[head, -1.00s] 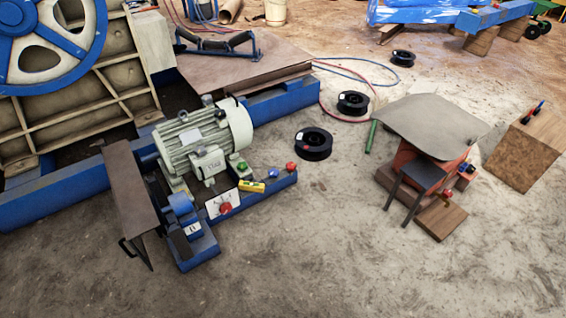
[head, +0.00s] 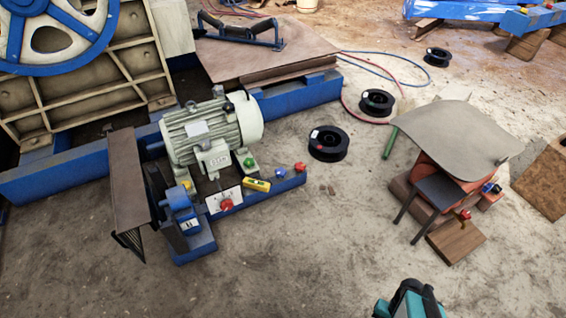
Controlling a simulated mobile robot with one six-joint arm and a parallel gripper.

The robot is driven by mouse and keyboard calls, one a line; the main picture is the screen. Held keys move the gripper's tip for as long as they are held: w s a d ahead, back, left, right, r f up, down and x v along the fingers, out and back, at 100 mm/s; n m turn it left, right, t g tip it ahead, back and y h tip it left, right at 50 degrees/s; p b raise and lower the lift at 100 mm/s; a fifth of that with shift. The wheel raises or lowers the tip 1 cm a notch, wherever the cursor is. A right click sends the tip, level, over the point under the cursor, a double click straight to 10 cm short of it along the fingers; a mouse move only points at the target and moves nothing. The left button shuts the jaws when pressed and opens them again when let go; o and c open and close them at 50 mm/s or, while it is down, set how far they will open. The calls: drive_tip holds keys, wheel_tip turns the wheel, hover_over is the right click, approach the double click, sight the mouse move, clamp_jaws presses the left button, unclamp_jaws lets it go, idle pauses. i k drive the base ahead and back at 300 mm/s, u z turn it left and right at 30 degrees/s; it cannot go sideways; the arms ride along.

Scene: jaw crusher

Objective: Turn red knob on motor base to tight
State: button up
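The pale green motor (head: 211,132) sits on its blue base (head: 275,192) at left of centre. A red knob (head: 226,204) sits at the front of the base, on a white marked plate (head: 212,202); its markings are too small to read. A second red knob (head: 300,167) is at the right end of the base, with a blue knob (head: 280,174) beside it. Nothing touches either red knob. A teal and black part, likely of my arm, shows at the bottom edge right of centre, well away from the motor. No gripper fingers are visible.
A yellow level-like block (head: 256,185) lies on the base near the plate. A brown guard plate (head: 128,182) stands left of the motor. Black spools (head: 328,143) and a grey-topped stand (head: 455,135) are to the right. The floor in front of the base is clear.

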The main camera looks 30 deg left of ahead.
sight(300, 166)
drive_tip(key=u, duration=0.8)
drive_tip(key=i, duration=0.9)
drive_tip(key=u, duration=0.5)
